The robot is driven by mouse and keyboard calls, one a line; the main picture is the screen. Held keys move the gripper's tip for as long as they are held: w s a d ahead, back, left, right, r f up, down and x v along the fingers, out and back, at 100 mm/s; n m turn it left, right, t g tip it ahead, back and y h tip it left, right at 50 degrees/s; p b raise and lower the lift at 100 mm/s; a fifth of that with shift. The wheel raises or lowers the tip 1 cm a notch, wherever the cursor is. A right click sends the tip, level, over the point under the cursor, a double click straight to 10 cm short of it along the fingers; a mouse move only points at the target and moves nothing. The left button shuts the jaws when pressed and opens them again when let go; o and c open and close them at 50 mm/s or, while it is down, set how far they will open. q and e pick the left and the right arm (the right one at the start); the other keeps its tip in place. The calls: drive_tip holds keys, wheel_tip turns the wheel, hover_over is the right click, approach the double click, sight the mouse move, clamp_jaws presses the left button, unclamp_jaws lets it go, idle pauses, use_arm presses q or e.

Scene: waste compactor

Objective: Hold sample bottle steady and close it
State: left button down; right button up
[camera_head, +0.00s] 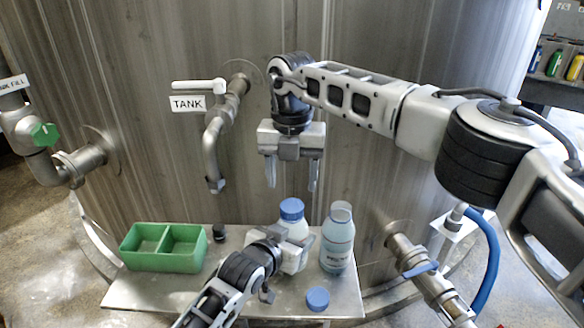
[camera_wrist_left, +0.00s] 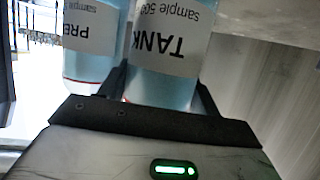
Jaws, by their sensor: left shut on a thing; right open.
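The TANK sample bottle (camera_head: 293,228), white with a blue cap (camera_head: 291,209) on top, stands upright on the metal shelf. I cannot tell whether the cap is screwed tight. My left gripper (camera_head: 297,256) is shut around this bottle from the front and hides its lower part. In the left wrist view the bottle (camera_wrist_left: 168,75), labelled TANK with bluish content, sits between the fingers. My right gripper (camera_head: 291,185) is open and empty, pointing down above the capped bottle, clear of it. A second, uncapped bottle (camera_head: 338,240) stands close to the right, its label partly reading PRE (camera_wrist_left: 92,45).
A loose blue cap (camera_head: 317,299) lies near the shelf's (camera_head: 150,291) front. A green two-compartment tray (camera_head: 163,248) stands at left. A pipe outlet (camera_head: 214,160) marked TANK hangs behind. A valve pipe (camera_head: 420,270) with a blue handle is at right. The shelf's front left is free.

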sight(292, 206)
drive_tip(key=n, duration=0.7)
drive_tip(key=shift+r+n, duration=0.25)
drive_tip(key=shift+n, duration=0.15)
drive_tip(key=n, duration=0.4)
drive_tip(key=shift+r+n, duration=0.15)
drive_tip(key=shift+n, duration=0.25)
drive_tip(key=n, duration=0.7)
drive_tip(key=shift+r, duration=0.2)
drive_tip(key=n, duration=0.6)
drive_tip(key=shift+r, duration=0.2)
drive_tip(key=shift+f, duration=4.05)
